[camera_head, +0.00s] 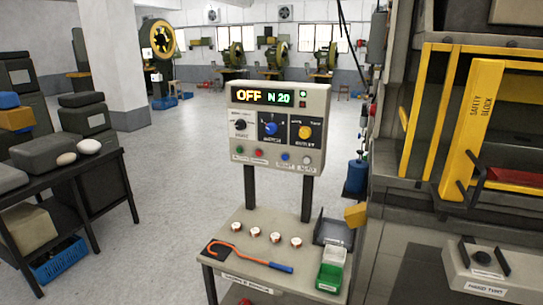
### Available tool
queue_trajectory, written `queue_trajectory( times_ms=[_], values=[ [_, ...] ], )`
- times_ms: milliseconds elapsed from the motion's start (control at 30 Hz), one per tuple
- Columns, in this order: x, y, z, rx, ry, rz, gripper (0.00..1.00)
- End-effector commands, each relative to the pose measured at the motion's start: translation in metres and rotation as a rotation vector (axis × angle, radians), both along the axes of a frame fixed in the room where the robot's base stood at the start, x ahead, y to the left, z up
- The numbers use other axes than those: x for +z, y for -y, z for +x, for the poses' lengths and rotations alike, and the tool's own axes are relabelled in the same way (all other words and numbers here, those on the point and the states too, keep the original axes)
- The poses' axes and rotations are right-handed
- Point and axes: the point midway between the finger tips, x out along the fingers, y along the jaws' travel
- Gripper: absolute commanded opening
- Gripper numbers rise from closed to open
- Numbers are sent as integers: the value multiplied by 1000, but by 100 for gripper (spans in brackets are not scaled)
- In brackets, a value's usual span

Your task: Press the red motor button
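A grey control panel (277,172) stands on two dark posts behind a small work table, near the middle of the view. A small red button (259,153) sits in the panel's bottom row, between a green button (239,149) on its left and a blue button (285,157) on its right. Its label is too small to read. The display (265,97) reads "OFF" and "N 20". Below it are black, blue and yellow rotary knobs. My gripper is not in view.
The work table (236,257) holds several small copper coils (275,237), an orange-and-blue hooked tool (265,262) and green and white bins (330,273). A large press with a yellow safety block (472,130) stands right. A dark shelf (68,172) stands left. The floor between is clear.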

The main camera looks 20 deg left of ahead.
Motion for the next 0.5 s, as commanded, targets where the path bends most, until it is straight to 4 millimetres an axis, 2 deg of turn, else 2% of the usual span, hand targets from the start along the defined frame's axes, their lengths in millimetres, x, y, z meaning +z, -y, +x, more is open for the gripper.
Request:
queue_trajectory(
  times_ms=[67,400,500],
  values=[
    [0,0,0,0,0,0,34],
    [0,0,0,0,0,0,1],
    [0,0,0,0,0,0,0]
  ],
)
